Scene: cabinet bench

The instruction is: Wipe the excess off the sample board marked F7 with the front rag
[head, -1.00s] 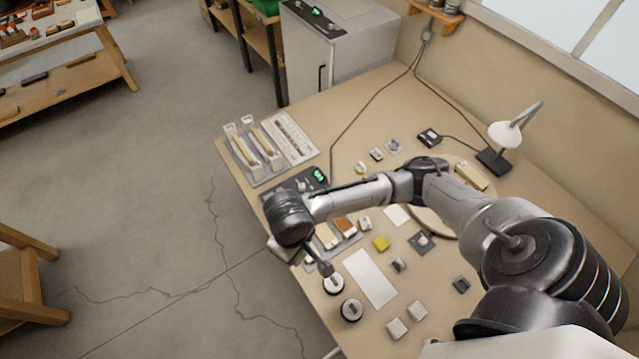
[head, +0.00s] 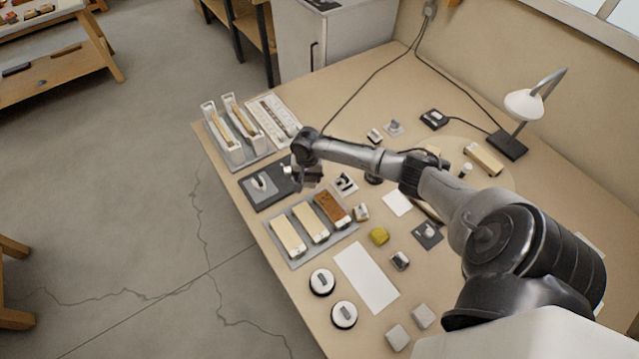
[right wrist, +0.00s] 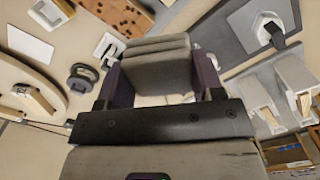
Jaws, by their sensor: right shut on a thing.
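My right gripper (head: 305,182) hangs over the bench, beside the dark scale-like pad. In the right wrist view its dark fingers (right wrist: 158,82) are shut on a grey folded piece (right wrist: 155,62), which looks like a rag. Three sample boards lie side by side on a grey tray (head: 297,262): two pale ones (head: 287,236), (head: 311,221) and one brown-coated one (head: 331,208). The brown board also shows at the top of the right wrist view (right wrist: 122,14). The F7 mark is too small to read on any. My left gripper is out of view.
A rack (head: 232,150) holding upright pale boards stands at the far left bench edge. The dark pad (head: 258,190) bears a grey-white piece. A lamp (head: 523,105) stands right.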

